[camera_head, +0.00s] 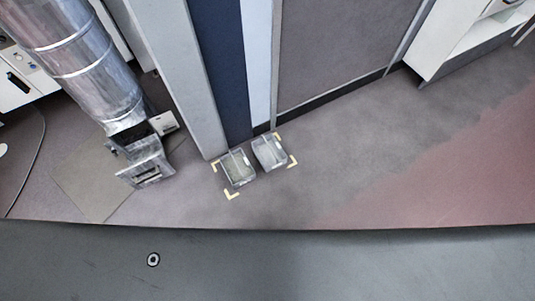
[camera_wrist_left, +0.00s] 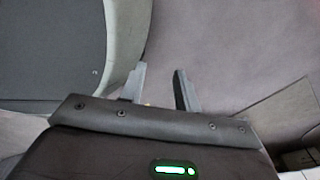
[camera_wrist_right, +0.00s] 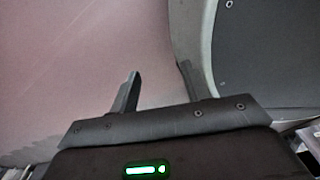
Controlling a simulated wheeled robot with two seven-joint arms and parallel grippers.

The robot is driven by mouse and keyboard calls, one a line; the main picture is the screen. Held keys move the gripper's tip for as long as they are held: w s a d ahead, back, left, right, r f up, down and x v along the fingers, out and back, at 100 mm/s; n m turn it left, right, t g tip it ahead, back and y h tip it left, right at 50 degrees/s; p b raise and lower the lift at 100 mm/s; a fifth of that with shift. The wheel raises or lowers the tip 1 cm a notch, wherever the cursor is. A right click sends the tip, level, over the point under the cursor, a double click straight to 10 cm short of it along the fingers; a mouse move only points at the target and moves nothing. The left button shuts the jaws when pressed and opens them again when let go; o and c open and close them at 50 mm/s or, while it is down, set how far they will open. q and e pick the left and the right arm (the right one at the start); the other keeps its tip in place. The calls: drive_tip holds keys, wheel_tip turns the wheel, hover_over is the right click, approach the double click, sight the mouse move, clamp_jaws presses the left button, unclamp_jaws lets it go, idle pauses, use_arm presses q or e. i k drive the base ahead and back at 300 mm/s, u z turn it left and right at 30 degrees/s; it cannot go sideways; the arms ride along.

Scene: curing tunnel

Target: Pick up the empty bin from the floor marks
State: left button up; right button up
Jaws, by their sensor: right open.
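In the head view a small greyish, see-through bin (camera_head: 238,170) stands on the floor, with a second similar bin (camera_head: 270,152) close to its right. Yellow corner marks (camera_head: 232,195) on the floor frame the pair. I cannot make out any contents. My left gripper (camera_wrist_left: 160,82) shows in the left wrist view, its fingers apart with bare floor beyond them. My right gripper (camera_wrist_right: 158,85) shows in the right wrist view, open and empty over reddish floor. Neither gripper shows in the head view, and both wrist views show no bin.
A grey post (camera_head: 180,80) and a dark blue panel (camera_head: 222,70) rise right behind the bins. A shiny metal duct (camera_head: 85,65) stands at the left, beside a floor plate (camera_head: 90,175). A white cabinet (camera_head: 450,45) is at the upper right. The floor to the right is clear.

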sight(270, 155)
drive_tip(key=z, duration=1.4)
drive_tip(key=i, duration=3.25)
drive_tip(key=u, duration=3.7)
